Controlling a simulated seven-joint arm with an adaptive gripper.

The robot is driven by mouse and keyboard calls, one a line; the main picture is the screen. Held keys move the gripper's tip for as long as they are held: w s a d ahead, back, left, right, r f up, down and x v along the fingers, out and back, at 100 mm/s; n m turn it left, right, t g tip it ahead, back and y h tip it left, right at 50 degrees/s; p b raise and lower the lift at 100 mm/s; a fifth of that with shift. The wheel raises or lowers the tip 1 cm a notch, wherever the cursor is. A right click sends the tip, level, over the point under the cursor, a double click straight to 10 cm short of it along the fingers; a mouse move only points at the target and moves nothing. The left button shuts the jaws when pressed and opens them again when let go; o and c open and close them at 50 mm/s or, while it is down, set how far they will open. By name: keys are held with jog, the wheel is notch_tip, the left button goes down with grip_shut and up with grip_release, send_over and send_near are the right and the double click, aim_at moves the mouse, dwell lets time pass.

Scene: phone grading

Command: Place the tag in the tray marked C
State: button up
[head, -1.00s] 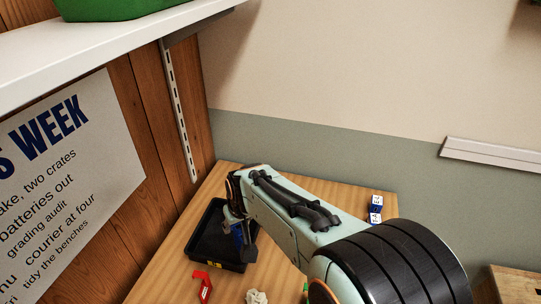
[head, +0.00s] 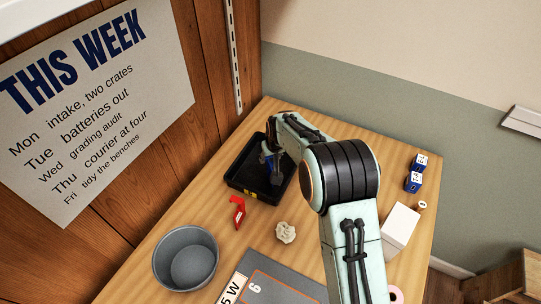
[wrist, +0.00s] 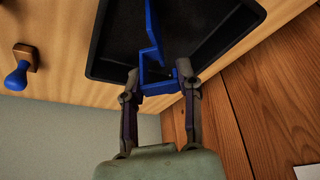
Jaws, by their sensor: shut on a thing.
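My gripper (wrist: 160,88) is shut on a blue bent piece, the tag (wrist: 155,45), in the wrist view. The tag's frame-like end sits between the fingertips and its long strip reaches over the black tray (wrist: 110,38). In the head view the black tray (head: 240,180) lies at the table's back left, with a small yellow label on its front wall. I cannot read the label's letter. The blue tag (head: 274,166) shows inside the tray's outline, partly hidden by my arm. I cannot tell whether it touches the tray floor.
A red bracket (head: 238,212) stands in front of the tray, near a crumpled pale lump (head: 285,232). A grey bin (head: 186,259) and grey mat (head: 268,284) are nearer. A white box (head: 400,229) and blue blocks (head: 413,182) are at right. A blue-handled stamp (wrist: 18,75) shows in the wrist view.

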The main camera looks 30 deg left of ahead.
jog(key=shift+f, duration=0.15)
jog(key=o, duration=0.8)
jog(key=shift+o, duration=0.2)
jog(key=v, duration=1.2)
jog(key=shift+r, duration=0.25)
